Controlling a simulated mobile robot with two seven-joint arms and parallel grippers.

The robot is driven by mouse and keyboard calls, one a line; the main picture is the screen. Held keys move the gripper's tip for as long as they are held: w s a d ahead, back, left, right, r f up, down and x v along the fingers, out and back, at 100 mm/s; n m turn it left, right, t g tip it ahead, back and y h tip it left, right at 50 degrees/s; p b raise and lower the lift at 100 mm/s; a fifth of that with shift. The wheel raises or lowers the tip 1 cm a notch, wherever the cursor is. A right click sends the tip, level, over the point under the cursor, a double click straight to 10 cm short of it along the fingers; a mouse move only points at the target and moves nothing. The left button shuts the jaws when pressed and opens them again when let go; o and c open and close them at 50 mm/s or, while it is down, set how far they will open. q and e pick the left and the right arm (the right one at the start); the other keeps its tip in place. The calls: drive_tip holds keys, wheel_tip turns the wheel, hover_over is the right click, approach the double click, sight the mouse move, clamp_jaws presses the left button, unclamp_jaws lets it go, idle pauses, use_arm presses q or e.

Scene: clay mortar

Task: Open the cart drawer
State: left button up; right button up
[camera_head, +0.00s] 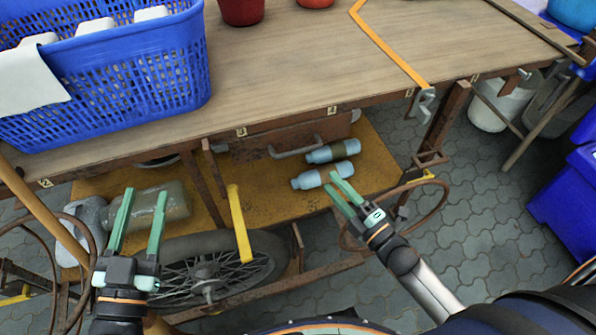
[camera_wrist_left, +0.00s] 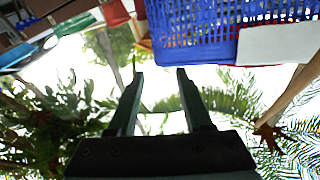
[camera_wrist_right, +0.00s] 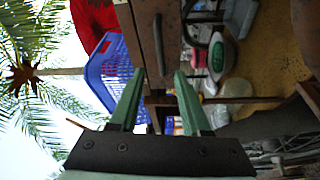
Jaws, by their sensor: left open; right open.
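The cart drawer (camera_head: 318,130) is a rusty brown metal front under the wooden tabletop, with a grey bar handle (camera_head: 296,150). It looks shut. In the right wrist view the drawer (camera_wrist_right: 172,50) and its handle (camera_wrist_right: 158,45) lie ahead of the fingertips. My right gripper (camera_head: 329,181) is open and empty, to the right of and below the handle in the head view, apart from it. My left gripper (camera_head: 146,205) is open and empty at the lower left, far from the handle; its own wrist view shows nothing between its fingers (camera_wrist_left: 160,73).
A blue basket (camera_head: 130,75) and red pots (camera_head: 241,10) stand on the tabletop (camera_head: 290,65). Two pale bottles (camera_head: 310,179) lie on the yellow lower shelf (camera_head: 375,165). A wheel (camera_head: 205,275), a yellow bar (camera_head: 240,222) and a rusty ring (camera_head: 440,210) are near the arms.

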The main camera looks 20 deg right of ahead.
sight(297, 150)
drive_tip(key=w+a+n+b, duration=0.1)
drive_tip(key=w, duration=0.2)
drive_tip(key=w+a+n+y+b, duration=0.1)
drive_tip(key=w+a, duration=0.1)
drive_tip(key=w, duration=0.2)
drive_tip(key=w+a+n+y+b, duration=0.1)
drive_tip(key=w+a, duration=0.1)
drive_tip(key=w, duration=0.2)
drive_tip(key=shift+w+a+r+n+t, duration=0.1)
drive_tip(key=shift+w+r+n+t, duration=0.1)
drive_tip(key=shift+r+n+t, duration=0.1)
use_arm(q)
drive_tip(key=s+d+r+m+t+h, duration=0.1)
drive_tip(key=s+r+m+t+h, duration=0.2)
drive_tip(key=r, duration=0.7)
drive_tip(key=shift+s+m+t+h, duration=0.3)
drive_tip(key=shift+s+m+h, duration=0.85)
drive_tip(key=shift+h, duration=0.75)
use_arm(e)
drive_tip(key=shift+w+a+r, duration=0.1)
drive_tip(key=shift+w+a, duration=0.1)
drive_tip(key=shift+w, duration=0.15)
use_arm(q)
drive_tip(key=shift+r, duration=0.1)
use_arm(e)
clamp_jaws()
